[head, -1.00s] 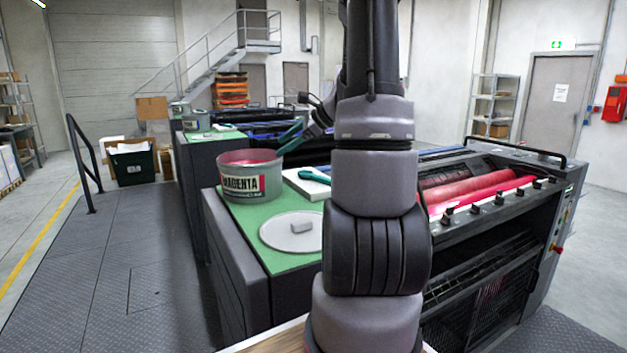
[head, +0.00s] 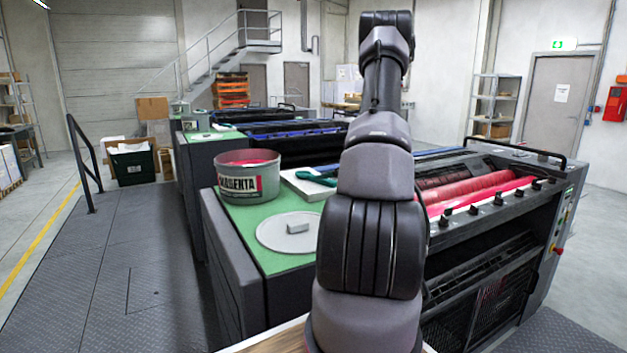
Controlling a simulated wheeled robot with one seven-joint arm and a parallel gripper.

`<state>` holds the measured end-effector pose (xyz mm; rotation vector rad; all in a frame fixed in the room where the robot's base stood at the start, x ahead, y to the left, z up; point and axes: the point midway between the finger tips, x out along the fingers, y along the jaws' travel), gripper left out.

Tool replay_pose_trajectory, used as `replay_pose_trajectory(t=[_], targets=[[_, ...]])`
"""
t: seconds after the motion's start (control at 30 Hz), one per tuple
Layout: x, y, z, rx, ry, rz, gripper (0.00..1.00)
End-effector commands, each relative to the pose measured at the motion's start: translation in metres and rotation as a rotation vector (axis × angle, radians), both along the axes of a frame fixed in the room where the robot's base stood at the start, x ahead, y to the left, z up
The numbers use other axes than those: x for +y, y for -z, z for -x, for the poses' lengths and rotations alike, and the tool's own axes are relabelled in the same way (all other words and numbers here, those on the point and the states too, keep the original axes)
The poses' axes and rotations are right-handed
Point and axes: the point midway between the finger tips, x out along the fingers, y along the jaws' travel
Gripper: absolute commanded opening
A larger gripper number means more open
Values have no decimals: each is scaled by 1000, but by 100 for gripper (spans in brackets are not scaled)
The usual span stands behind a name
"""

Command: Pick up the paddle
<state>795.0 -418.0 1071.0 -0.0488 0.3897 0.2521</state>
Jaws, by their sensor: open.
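A teal piece (head: 313,177), which looks like the paddle, lies on a white pad (head: 297,185) on the green-topped unit, just right of the ink tin. Its right part is hidden behind my arm, so I cannot see its full shape. My gripper is hidden behind my own arm in the head view. I cannot see whether it touches the teal piece.
A grey tin marked MAGENTA (head: 247,178) stands on the green top (head: 283,265). A round grey lid (head: 290,233) lies in front of it. To the right, the press has pink rollers (head: 475,192) and a dark rail (head: 514,148).

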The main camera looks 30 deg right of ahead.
Motion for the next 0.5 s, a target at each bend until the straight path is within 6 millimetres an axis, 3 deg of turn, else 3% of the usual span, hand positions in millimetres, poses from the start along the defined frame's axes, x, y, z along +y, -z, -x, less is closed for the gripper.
replay_pose_trajectory(t=[0.3,0.5], targets=[[7,14,-41,1,-3,0,65],[8,16,-47,1,-1,1,65]])
